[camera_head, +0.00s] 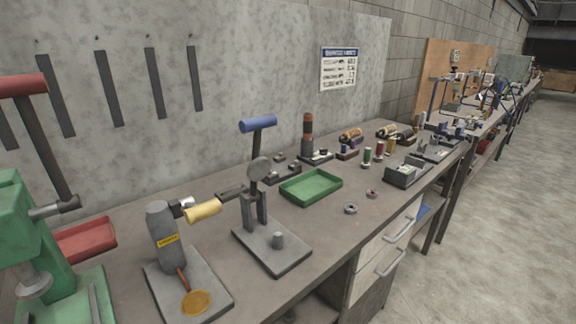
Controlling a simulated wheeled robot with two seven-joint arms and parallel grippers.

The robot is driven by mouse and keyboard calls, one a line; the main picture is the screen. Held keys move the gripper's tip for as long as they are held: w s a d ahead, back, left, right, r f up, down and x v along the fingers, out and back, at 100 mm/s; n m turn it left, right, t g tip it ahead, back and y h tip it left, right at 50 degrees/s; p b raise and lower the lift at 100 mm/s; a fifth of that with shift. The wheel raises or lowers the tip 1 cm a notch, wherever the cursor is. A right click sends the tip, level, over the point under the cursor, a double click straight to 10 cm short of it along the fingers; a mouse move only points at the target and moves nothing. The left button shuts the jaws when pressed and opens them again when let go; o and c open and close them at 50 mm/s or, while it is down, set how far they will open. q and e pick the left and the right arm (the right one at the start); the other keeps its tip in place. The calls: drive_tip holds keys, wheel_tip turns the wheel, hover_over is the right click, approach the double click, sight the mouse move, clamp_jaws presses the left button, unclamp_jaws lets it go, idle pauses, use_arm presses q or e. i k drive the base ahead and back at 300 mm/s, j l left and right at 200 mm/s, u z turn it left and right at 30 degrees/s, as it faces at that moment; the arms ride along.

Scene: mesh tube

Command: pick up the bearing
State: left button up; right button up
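A small grey ring (351,209), which looks like the bearing, lies flat on the workbench (318,222) near its front edge, in front of the green tray. A smaller ring-like part (372,194) with a reddish tint lies to its right and a little farther back; it is too small to tell what it is. Neither of my grippers shows in the head view, so I cannot see where they are relative to the ring.
An empty-looking green tray (311,186) lies behind the ring. A small press with a blue handle (258,125) stands to its left. A grey block fixture (408,174) stands to the right. The bench around the ring is clear, with drawers (378,262) below its front edge.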

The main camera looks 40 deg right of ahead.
sight(370, 193)
drive_tip(key=z, duration=1.85)
drive_tip(key=k+u, duration=0.1)
drive_tip(key=u, duration=0.4)
drive_tip(key=j+u, duration=0.1)
drive_tip(key=u, duration=0.4)
drive_tip(key=k+j+u, duration=0.1)
drive_tip(key=u, duration=0.35)
drive_tip(key=j+u, duration=0.15)
drive_tip(key=u, duration=0.35)
drive_tip(key=z, duration=2)
drive_tip(key=i+l, duration=0.15)
drive_tip(key=l, duration=0.15)
drive_tip(key=i+l+u, duration=0.1)
drive_tip(key=l, duration=0.2)
drive_tip(key=i+l, duration=0.2)
drive_tip(key=i+l+u, duration=0.05)
